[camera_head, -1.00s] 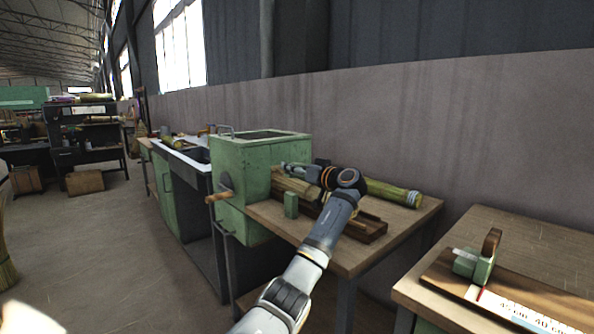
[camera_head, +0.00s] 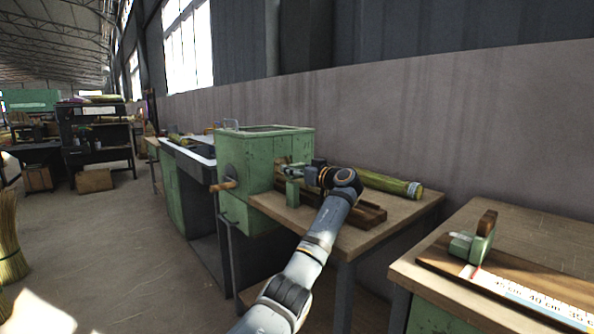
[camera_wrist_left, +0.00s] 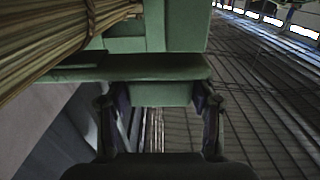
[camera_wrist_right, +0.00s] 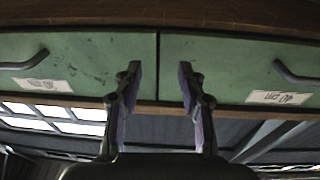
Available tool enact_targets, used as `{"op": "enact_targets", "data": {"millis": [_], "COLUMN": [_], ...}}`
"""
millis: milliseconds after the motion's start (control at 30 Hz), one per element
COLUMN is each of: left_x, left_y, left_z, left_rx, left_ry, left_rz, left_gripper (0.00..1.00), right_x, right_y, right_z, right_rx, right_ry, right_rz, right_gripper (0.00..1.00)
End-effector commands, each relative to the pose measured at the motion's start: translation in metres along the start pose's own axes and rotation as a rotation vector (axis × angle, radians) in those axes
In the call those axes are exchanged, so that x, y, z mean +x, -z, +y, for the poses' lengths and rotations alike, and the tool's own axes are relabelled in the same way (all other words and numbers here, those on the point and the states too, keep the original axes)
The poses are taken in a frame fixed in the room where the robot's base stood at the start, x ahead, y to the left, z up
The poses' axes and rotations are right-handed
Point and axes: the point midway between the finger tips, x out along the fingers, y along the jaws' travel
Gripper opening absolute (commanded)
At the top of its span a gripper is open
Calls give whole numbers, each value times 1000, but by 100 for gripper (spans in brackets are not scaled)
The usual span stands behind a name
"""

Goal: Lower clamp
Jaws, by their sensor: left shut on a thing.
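The green winding machine (camera_head: 258,170) stands on the wooden bench in the head view. My left gripper (camera_head: 290,171) is beside its right face, just above a small green upright block (camera_head: 292,194). In the left wrist view, my left gripper (camera_wrist_left: 160,108) is shut on the green clamp (camera_wrist_left: 170,93), whose block sits between the two fingers. A straw bundle (camera_wrist_left: 55,35) lies next to the clamp; its thick handle end (camera_head: 390,184) shows beyond my arm. My right gripper (camera_wrist_right: 158,78) is open and empty, its fingertips apart before green drawer fronts.
A wooden crank handle (camera_head: 222,186) sticks out from the machine's left face. A measuring board (camera_head: 520,290) with a green stop lies on the right table (camera_head: 535,240). Standing straw (camera_head: 10,240) is at the far left. The left floor is mostly clear.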

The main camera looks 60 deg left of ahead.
Motion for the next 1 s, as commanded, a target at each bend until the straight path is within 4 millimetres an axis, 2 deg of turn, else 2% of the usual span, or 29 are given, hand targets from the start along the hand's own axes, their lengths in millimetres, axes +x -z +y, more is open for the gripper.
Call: {"op": "enact_targets", "data": {"millis": [100, 300, 767, 800, 967, 1000], "left_x": [2, 4, 5, 5, 5, 5], "left_y": [-3, -5, -7, -7, -6, -6], "left_z": [0, 1, 1, 1, 1, 1], "left_rx": [-10, -24, -27, -27, -26, -26], "left_ry": [0, -1, 1, 1, 0, 0], "left_rz": [0, -1, -5, -6, -4, -3], "left_gripper": [0, 0, 0, 56, 78, 79], "right_x": [2, 3, 3, 3, 3, 3], "right_y": [18, 35, 40, 40, 40, 40], "right_z": [0, 0, 0, 0, 0, 0], "right_rx": [-6, -11, -12, -12, -12, -12], "right_ry": [0, 1, 1, 1, 1, 0], "right_rz": [75, 144, 163, 163, 163, 163], "right_gripper": [40, 40, 40, 40, 40, 40]}}
